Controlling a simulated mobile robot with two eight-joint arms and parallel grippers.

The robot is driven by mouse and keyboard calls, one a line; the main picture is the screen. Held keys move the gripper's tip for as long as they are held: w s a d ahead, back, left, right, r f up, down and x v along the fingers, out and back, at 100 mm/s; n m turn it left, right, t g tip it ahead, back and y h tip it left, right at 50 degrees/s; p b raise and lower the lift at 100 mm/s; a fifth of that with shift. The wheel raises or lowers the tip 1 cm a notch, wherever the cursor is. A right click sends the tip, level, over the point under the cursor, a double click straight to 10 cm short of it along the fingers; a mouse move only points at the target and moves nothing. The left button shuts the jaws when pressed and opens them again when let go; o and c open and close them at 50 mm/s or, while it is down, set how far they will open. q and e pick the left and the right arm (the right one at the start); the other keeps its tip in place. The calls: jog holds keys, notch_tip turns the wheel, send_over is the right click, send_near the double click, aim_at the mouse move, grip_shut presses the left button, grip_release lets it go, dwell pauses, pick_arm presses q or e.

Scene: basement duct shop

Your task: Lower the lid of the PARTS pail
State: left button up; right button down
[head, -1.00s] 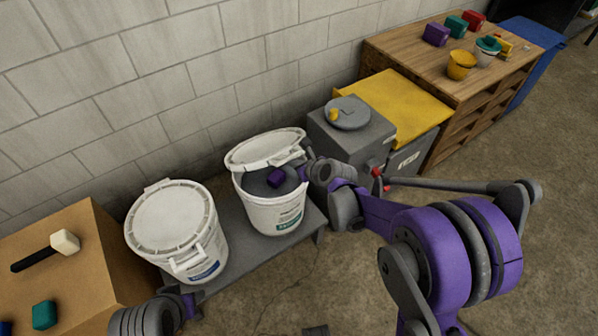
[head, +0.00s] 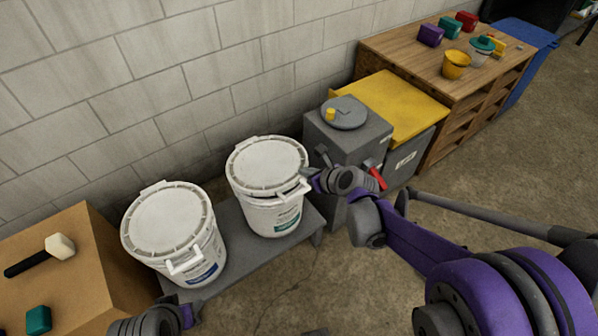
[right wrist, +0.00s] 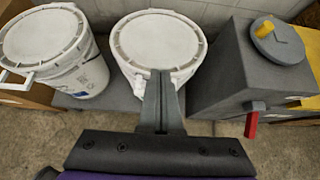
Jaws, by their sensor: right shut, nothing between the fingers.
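The right-hand white pail (head: 272,217) has a green label whose lettering is too small to read. Its white lid (head: 267,163) lies over the mouth, nearly flat, and hides the inside. I cannot tell whether the lid is fully seated. In the right wrist view the lid (right wrist: 158,40) covers the pail top. My right gripper (head: 310,178) is just right of the lid's edge, shut and empty. Its fingers (right wrist: 161,85) overlap the near rim in the wrist view; contact is unclear. My left gripper (head: 187,315) is at the bottom edge, its fingers unclear.
A second lidded white pail (head: 170,222) with a blue label stands left on the same grey bench (head: 232,262). A grey box (head: 345,140) with a red lever (head: 377,178) stands close right of my right gripper. A mallet (head: 60,245) lies at far left.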

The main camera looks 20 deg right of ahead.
jog(key=shift+s+d+r, duration=0.25)
jog(key=shift+s+r, duration=0.65)
jog(key=shift+r, duration=0.25)
